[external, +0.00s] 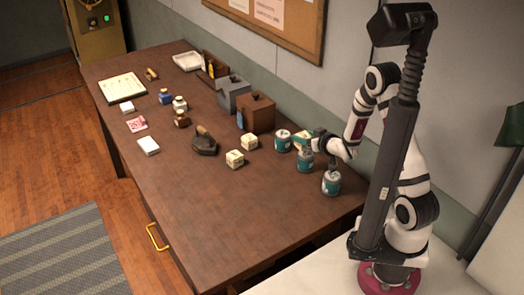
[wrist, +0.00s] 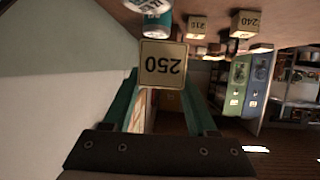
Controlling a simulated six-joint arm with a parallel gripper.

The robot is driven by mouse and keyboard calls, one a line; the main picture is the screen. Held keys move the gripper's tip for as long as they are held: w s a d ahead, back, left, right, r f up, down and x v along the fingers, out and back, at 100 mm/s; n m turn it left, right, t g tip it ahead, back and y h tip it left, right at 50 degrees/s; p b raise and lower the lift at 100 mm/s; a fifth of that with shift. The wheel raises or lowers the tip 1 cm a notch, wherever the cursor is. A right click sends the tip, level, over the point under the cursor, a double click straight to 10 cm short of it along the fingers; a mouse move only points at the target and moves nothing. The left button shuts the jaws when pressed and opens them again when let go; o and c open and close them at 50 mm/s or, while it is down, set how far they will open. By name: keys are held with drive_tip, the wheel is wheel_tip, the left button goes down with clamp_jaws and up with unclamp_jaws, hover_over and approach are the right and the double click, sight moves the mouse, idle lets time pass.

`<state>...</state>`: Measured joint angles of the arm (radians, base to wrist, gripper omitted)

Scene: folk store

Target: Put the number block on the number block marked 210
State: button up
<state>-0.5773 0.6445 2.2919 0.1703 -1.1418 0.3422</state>
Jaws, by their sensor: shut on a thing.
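My gripper (external: 316,143) is shut on a cream number block (external: 301,140), held above the table among the teal cans. In the wrist view, which is upside down, the held block (wrist: 163,64) reads 250 and sits between the two green fingers of my gripper (wrist: 162,84). The block marked 210 (wrist: 197,26) stands on the table beyond it, beside the block marked 240 (wrist: 245,23). In the external view two cream blocks stand near each other, one closer to the wall (external: 250,141) and one closer to the front (external: 235,158); their numbers are too small to read there.
Teal cans stand at the left (external: 282,140), middle (external: 305,162) and right (external: 331,183) near my gripper. A brown box (external: 256,112) and a grey box (external: 233,93) stand by the wall. A dark iron-like object (external: 204,144) lies left of the blocks. The table's front right is clear.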

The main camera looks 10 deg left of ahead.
drive_tip(key=w+a+r+n+g+y, duration=0.3)
drive_tip(key=w+a+r+n, duration=0.1)
drive_tip(key=w+a, duration=0.4)
drive_tip(key=n+g+y, duration=0.1)
drive_tip(key=n+g, duration=0.1)
hover_over(250, 137)
drive_tip(key=f, duration=0.6)
drive_tip(key=shift+d, duration=0.4)
drive_tip(key=shift+m, duration=0.3)
drive_tip(key=shift+s+a+f, duration=0.1)
drive_tip(key=shift+a+f, duration=0.1)
drive_tip(key=shift+f, duration=0.95)
drive_tip(key=shift+a+f, duration=0.15)
drive_tip(key=shift+f, duration=0.95)
drive_tip(key=o, duration=1.4)
drive_tip(key=shift+f, duration=0.15)
drive_tip(key=shift+c, duration=0.2)
